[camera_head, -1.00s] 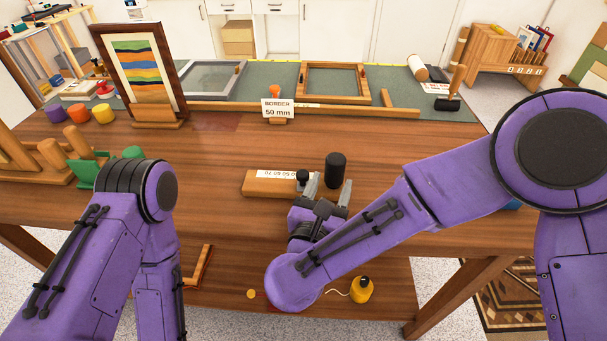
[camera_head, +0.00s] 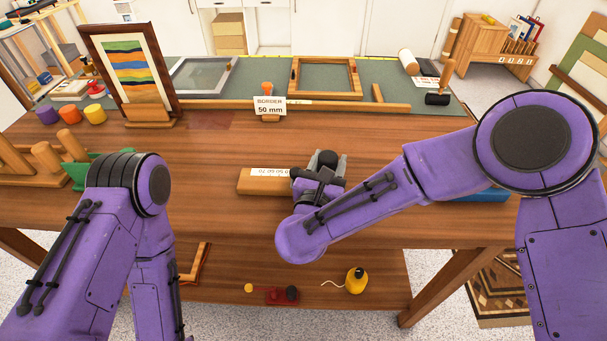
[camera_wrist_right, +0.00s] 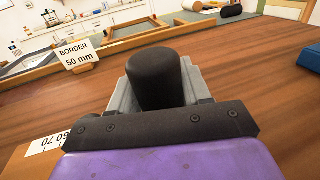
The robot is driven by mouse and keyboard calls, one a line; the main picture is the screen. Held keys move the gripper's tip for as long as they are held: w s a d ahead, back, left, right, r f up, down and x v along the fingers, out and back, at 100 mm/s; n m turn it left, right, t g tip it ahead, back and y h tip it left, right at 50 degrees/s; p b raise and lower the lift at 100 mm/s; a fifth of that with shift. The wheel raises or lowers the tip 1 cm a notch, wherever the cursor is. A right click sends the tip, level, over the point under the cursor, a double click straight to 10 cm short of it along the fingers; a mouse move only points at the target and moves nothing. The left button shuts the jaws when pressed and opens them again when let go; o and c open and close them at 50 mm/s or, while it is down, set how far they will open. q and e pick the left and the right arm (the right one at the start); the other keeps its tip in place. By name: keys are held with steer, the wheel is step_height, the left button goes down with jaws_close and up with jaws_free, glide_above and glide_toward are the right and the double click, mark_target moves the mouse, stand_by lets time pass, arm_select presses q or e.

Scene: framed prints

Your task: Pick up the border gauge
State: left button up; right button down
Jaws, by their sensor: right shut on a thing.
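The border gauge (camera_head: 262,182) is a wooden bar with a white number scale, lying on the brown table in the head view. Its scale end also shows at the lower left of the right wrist view (camera_wrist_right: 38,150). A thick black upright handle (camera_wrist_right: 157,78) stands at the gauge's right end; its top shows in the head view (camera_head: 327,157). My right gripper (camera_head: 324,164) is shut on this handle, one grey finger on each side. The gripper hides the gauge's right part. I cannot tell whether the gauge is off the table. My left gripper is out of view below my left arm.
A "BORDER 50 mm" card (camera_head: 269,106) stands behind the gauge. A framed striped print (camera_head: 133,70) stands at the left. A blue object (camera_head: 478,195) lies right, partly behind my arm. The table's middle is mostly clear.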

step_height(320, 180, up, 3)
steer(key=shift+b, duration=0.55)
steer(key=s+r+b, duration=0.1)
steer(key=s+r, duration=0.9)
steer(key=s, duration=0.4)
steer(key=shift+a+b, duration=0.4)
steer(key=shift+a, duration=0.05)
steer(key=shift+w, duration=0.1)
steer(key=b, duration=0.3)
glide_above(331, 152)
steer(key=shift+w+a, duration=0.1)
steer(key=shift+w, duration=0.15)
stand_by(0.4)
